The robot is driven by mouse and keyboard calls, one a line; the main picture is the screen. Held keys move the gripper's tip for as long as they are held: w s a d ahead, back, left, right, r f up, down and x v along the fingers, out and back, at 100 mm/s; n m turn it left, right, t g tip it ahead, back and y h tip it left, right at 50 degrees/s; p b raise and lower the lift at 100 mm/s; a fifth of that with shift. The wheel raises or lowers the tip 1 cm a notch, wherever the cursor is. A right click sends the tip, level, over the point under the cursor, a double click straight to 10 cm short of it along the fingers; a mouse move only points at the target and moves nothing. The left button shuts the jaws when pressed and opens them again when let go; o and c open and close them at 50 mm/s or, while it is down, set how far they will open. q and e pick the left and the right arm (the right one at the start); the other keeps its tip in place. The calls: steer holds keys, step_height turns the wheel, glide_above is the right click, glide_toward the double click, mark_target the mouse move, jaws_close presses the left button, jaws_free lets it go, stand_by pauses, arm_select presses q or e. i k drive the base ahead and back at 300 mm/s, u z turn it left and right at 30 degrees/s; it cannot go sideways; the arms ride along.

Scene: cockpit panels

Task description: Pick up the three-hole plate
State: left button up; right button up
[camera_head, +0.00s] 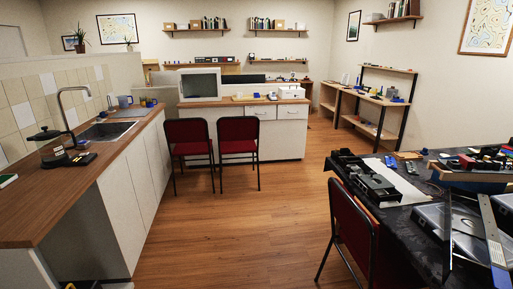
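I cannot make out a three-hole plate anywhere in the head view. Many small parts lie on the dark-covered table (405,207) at the right, too small and crowded to tell apart. Neither of my grippers can be made out in this view.
A red chair (350,230) stands against the table's left side. Two red chairs (238,135) stand at the white counter (277,137) at the back. A sink counter (45,205) runs along the left. A shelf unit (385,100) stands at the back right. The wooden floor (215,235) between is clear.

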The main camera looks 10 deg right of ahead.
mark_target(411, 167)
steer(key=u, duration=0.15)
steer(key=i, duration=2.35)
steer(key=z, duration=0.3)
steer(key=i, duration=1.75)
steer(key=z, duration=1.65)
steer(key=i, duration=1.25)
steer(key=z, duration=0.9)
